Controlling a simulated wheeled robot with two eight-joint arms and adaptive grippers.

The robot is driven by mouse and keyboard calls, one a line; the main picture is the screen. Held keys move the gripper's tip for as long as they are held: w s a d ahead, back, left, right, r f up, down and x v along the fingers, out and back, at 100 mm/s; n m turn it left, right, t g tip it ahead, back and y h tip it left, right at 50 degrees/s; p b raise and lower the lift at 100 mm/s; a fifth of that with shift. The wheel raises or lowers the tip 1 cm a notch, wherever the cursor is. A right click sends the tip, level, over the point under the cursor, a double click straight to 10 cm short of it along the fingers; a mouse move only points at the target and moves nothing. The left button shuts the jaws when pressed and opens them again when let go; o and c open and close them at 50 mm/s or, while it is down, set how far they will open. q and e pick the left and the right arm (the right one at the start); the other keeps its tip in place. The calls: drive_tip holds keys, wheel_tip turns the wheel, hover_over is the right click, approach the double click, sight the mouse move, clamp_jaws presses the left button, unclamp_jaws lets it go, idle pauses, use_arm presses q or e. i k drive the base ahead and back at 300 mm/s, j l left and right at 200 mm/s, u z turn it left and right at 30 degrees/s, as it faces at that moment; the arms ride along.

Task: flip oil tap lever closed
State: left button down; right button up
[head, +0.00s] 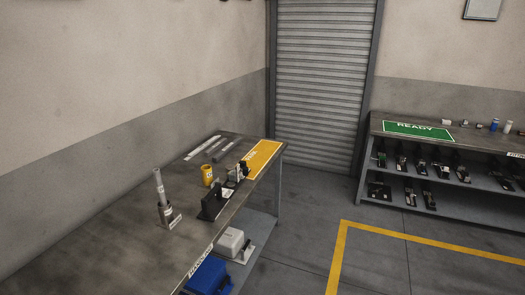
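I cannot make out an oil tap or its lever for certain at this size. The workbench (105,232) runs along the left wall. On it stand an upright grey cylinder (159,187) on a dark base, a yellow can (207,175), a black angled bracket (212,205) and a small dark device with light parts (239,173). Neither of my grippers is in view, so nothing is seen being held or touched.
A yellow sign panel (262,156) lies at the bench's far end. Below are a blue bin (207,277) and a white container (230,242). A shelf unit with a green READY panel (418,130) stands right. The floor (305,215) between is clear.

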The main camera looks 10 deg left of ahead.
sight(244, 170)
drive_tip(key=i, duration=1.4)
drive_tip(key=u, duration=0.25)
